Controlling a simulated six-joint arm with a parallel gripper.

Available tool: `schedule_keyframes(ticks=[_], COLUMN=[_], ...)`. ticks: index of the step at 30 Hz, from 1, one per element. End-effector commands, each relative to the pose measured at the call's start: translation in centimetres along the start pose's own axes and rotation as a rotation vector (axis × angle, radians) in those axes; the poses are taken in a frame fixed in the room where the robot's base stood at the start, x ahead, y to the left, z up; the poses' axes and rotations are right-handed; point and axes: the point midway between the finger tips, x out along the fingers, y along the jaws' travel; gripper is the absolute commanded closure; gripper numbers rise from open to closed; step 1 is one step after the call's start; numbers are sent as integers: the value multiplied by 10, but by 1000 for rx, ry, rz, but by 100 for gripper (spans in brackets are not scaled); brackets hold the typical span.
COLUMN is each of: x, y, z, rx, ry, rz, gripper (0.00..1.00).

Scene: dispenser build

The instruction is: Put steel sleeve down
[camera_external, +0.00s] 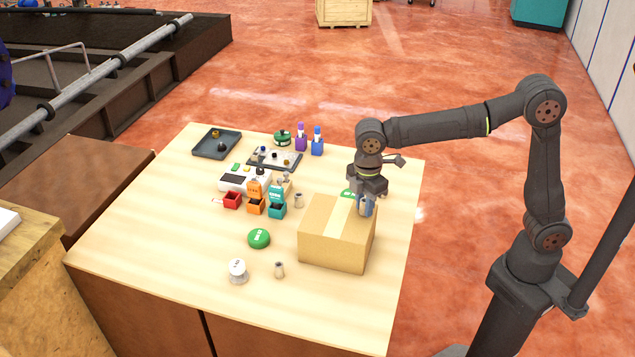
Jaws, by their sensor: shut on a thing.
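My gripper (367,194) is over the back right part of the cardboard box, pointing down. It is shut on a small grey steel sleeve (364,206), which hangs upright below the fingers. The sleeve shows in front of the box's back right edge; I cannot tell whether it is above the box or behind it. Two similar small metal sleeves stand on the table: one (299,200) left of the box, the other (279,269) at the front.
The cardboard box (337,249) stands on the wooden table's right side. A green round part (259,238) and a white one (238,271) lie in front. A dark tray (217,144) is back left. The front left is clear.

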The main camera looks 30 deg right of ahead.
Motion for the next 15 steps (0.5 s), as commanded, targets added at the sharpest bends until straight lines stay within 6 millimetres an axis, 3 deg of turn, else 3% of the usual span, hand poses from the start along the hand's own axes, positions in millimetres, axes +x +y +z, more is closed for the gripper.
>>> schedule_keyframes(ticks=[3,4,7,15], x=[3,4,3,3], y=[0,0,0,0], z=[0,0,0,0], rx=[0,0,0,0], ry=[0,0,0,0], rz=[0,0,0,0], gripper=[100,75,55,55])
